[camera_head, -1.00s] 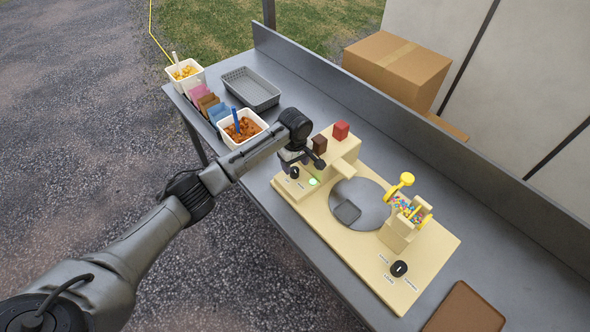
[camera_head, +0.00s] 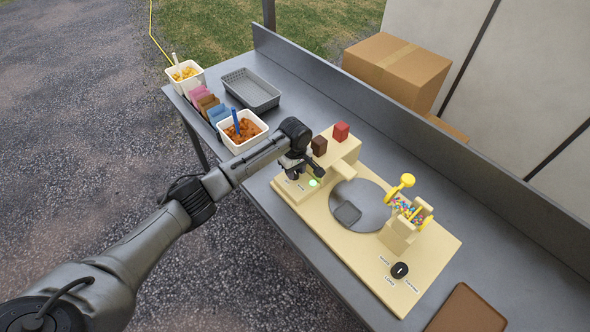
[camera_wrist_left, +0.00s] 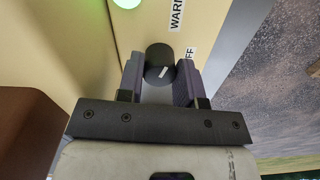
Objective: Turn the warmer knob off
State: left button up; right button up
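The warmer knob (camera_wrist_left: 158,60) is a small dark round knob with a white pointer mark, seen in the left wrist view. Its mark slants toward the upper right, roughly toward the partly hidden OFF label (camera_wrist_left: 189,54). A WARM label (camera_wrist_left: 177,14) stands farther up. My left gripper (camera_wrist_left: 159,72) has one finger on each side of the knob; I cannot tell whether both pads touch it. In the head view the left gripper (camera_head: 296,178) is down at the panel and hides the knob. A green light (camera_head: 313,183) glows beside it. The right gripper is not in view.
The cream station (camera_head: 345,235) carries a brown block (camera_head: 319,145), a red block (camera_head: 341,131), a grey round plate (camera_head: 362,192), a yellow-handled sweet dispenser (camera_head: 402,228) and another black knob (camera_head: 399,271). A white tub with blue handle (camera_head: 254,139) stands close behind the left wrist.

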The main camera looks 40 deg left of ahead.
pick_arm(q)
jog(key=c, duration=0.4)
jog(key=shift+o, duration=0.2)
jog(key=shift+r+p, duration=0.15)
jog(key=shift+p, duration=0.2)
jog(key=m+p, duration=0.1)
jog(key=p, duration=0.1)
jog(key=m+p, duration=0.2)
jog(key=p, duration=0.1)
jog(key=shift+r+m, duration=0.2)
jog(key=shift+m, duration=0.1)
jog(key=shift+m+p, duration=0.4)
jog(key=shift+p, duration=0.2)
jog(key=m+p, duration=0.1)
jog(key=m, duration=0.1)
jog(key=m+p, duration=0.1)
jog(key=m, duration=0.1)
jog(key=shift+s+a+f+m, duration=0.1)
jog(key=shift+f+m, duration=0.1)
jog(key=shift+m, duration=0.1)
jog(key=m+p, duration=0.1)
jog(key=m, duration=0.2)
jog(key=shift+f+m+p, duration=0.1)
jog(key=shift+m+p, duration=0.25)
jog(key=shift+m, duration=0.55)
